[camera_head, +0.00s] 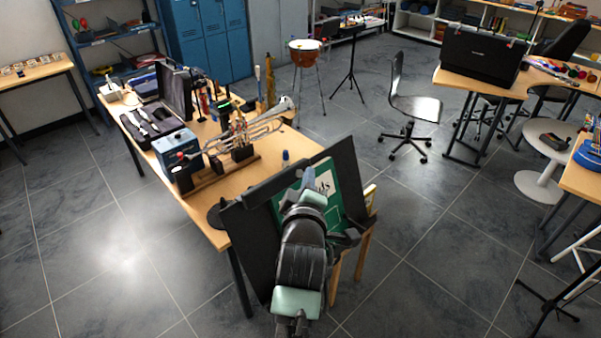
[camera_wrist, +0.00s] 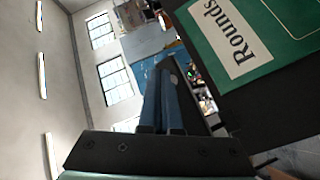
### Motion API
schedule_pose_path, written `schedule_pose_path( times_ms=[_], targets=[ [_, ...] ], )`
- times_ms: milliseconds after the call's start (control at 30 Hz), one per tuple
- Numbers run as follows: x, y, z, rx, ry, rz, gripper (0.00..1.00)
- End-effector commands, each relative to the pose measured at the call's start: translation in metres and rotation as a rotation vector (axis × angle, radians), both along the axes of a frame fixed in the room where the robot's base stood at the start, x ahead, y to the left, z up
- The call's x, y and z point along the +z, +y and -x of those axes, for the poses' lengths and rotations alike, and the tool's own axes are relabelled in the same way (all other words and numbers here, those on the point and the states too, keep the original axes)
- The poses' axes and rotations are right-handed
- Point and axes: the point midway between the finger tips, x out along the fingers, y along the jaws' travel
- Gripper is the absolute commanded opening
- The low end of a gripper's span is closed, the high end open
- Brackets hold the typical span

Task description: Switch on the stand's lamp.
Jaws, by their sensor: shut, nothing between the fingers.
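The music stand (camera_head: 348,172) has a black, tilted desk at the near end of the wooden table. A green book marked "Rounds" (camera_wrist: 240,50) rests on it; the book (camera_head: 327,178) is partly behind my arm in the head view. A dark bar (camera_head: 268,186), apparently the stand's lamp, lies along the desk's top edge. I see no light from it, and its switch cannot be made out. My gripper (camera_head: 308,174) is at the top edge, by the bar's right end. In the wrist view its blue-grey fingers (camera_wrist: 168,72) are shut and empty; contact cannot be told.
The wooden table (camera_head: 222,222) behind the stand holds a trumpet (camera_head: 250,135), a blue box (camera_head: 175,148) and other instruments.

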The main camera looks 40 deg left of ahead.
Motion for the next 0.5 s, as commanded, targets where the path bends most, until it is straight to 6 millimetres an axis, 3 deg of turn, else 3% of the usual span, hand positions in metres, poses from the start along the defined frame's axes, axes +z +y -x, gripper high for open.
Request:
schedule_pose_path(
  times_ms=[500],
  targets=[
    [-0.0032, 0.0081, -0.0010, 0.001, 0.000, 0.000, 0.00]
  ],
)
